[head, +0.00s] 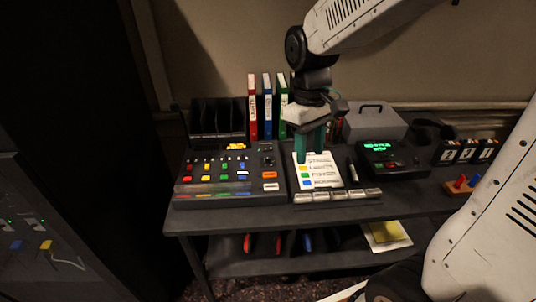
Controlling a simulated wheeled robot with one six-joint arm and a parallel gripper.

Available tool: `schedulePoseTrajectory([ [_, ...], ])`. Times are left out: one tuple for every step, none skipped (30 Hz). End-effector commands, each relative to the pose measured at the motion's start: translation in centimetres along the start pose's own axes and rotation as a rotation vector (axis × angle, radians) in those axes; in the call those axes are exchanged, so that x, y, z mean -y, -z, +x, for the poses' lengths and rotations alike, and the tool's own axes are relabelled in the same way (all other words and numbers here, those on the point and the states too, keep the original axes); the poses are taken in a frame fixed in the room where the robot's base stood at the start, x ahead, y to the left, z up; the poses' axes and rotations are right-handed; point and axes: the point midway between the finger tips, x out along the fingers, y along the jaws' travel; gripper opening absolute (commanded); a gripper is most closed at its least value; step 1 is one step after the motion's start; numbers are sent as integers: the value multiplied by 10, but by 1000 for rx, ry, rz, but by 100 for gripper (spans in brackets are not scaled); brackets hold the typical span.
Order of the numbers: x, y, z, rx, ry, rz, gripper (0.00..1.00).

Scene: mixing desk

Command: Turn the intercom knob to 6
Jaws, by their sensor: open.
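A dark box with a lit green display (381,147) stands on the right half of the desk and looks like the intercom. Small controls show on its face below the display, but the knob and its setting are too small to read. My gripper (311,156) points down with its two green fingers apart. It is empty and hangs over the white card with coloured labels, left of the box. Whether the fingertips touch the card cannot be told.
A mixing console (225,176) with faders and coloured buttons lies left of the card. Coloured binders (267,105) and a grey case (375,123) stand behind. A marker (352,170) lies between card and box. A board with red and blue pegs (460,188) sits far right.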

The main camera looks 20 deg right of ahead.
Motion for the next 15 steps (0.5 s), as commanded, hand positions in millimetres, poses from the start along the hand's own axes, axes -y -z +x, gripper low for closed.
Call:
schedulePoseTrajectory([
  [-6, 21, 9, 15, 5, -66, 41],
  [-9, 33, 14, 17, 6, -113, 41],
  [-14, 49, 22, 21, 9, -178, 41],
  [-17, 62, 27, 22, 9, -229, 41],
  [-21, 74, 33, 22, 9, -281, 41],
  [-25, 90, 41, 20, 10, -353, 41],
  [-28, 102, 47, 19, 9, -407, 41],
  [-32, 113, 54, 17, 8, -461, 41],
  [-36, 128, 61, 11, 5, -537, 41],
  [-39, 140, 67, 6, 2, -595, 41],
  [-42, 151, 73, 0, -2, -656, 41],
  [-47, 167, 80, -10, -10, -743, 41],
  [-50, 178, 84, -20, -19, -807, 41],
  [-53, 188, 87, -29, -29, -868, 41],
  [-56, 199, 88, -44, -46, -943, 41],
])
